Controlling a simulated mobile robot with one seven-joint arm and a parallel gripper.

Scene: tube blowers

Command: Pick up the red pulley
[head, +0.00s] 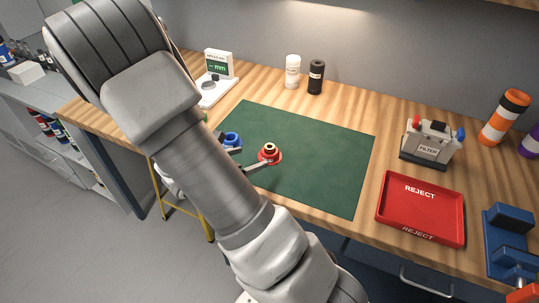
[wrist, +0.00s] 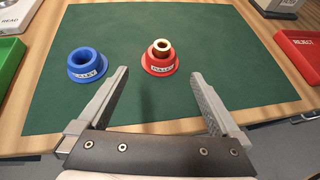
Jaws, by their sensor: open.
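The red pulley (head: 270,153) stands upright on the green mat (head: 330,160), with a brass-coloured hub in its middle. In the wrist view the red pulley (wrist: 160,58) is ahead of my gripper (wrist: 160,90), between the lines of the two fingers and a little beyond their tips. A blue pulley (wrist: 87,64) stands on the mat to its left, beyond the left fingertip; in the head view the blue pulley (head: 232,139) is partly hidden by my arm. My gripper (head: 243,159) is open and empty, and my arm hides part of it in the head view.
A red reject tray (head: 421,208) lies right of the mat. A blue vise (head: 510,240) is at the far right. The mat's right half is clear.

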